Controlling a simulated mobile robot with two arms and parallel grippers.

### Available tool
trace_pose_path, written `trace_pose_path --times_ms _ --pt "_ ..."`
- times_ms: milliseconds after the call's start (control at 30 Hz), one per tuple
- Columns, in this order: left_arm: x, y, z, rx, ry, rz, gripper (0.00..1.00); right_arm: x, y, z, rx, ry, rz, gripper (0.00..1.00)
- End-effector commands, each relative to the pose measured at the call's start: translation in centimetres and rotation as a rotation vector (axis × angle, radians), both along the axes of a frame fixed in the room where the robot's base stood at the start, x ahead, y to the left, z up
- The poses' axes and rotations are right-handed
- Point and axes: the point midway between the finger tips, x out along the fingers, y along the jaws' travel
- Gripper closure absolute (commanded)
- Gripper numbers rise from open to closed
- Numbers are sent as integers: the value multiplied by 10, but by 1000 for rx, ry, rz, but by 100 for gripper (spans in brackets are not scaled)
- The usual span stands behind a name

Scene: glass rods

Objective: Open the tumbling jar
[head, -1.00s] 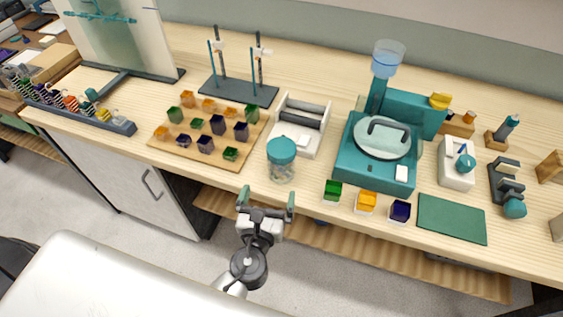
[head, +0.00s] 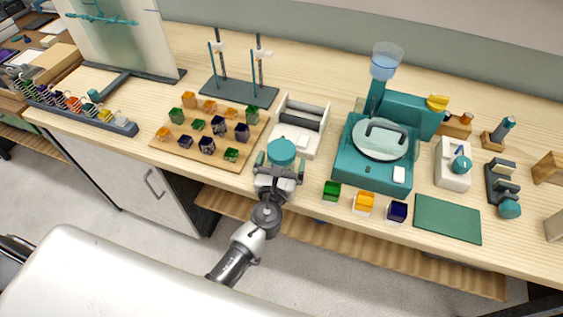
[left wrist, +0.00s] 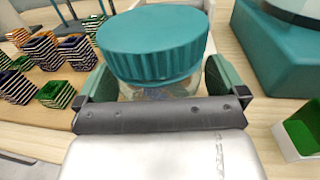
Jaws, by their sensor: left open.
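The tumbling jar (head: 281,152) stands upright near the front edge of the bench, with its ribbed teal lid on. In the left wrist view the lid (left wrist: 153,43) fills the upper middle, with a strip of clear jar wall below it. My left gripper (head: 280,170) is open, with one finger on each side of the jar just below the lid. In the left wrist view the fingers of the gripper (left wrist: 160,80) flank the jar; I cannot tell whether they touch it. The jar's lower part is hidden by my gripper. My right gripper is not in view.
A roller stand (head: 300,124) is just behind the jar. A teal machine with a round lid (head: 380,137) stands to the right. Small green, orange and navy boxes (head: 363,203) line the front edge. A wooden board of coloured cubes (head: 172,150) lies to the left.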

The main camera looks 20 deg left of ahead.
Motion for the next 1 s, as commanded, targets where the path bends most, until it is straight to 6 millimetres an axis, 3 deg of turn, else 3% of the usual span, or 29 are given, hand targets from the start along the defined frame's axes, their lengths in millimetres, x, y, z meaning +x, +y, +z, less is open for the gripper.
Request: trace_pose_path --times_ms 167,533,833,1000 --pt "0 0 0 -1 0 0 2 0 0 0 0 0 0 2" --pt "0 0 0 -1 0 0 58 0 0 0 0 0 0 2" --pt "0 0 4 -1 -2 0 60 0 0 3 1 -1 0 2" --pt "0 0 21 -1 -2 -1 60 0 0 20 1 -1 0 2"
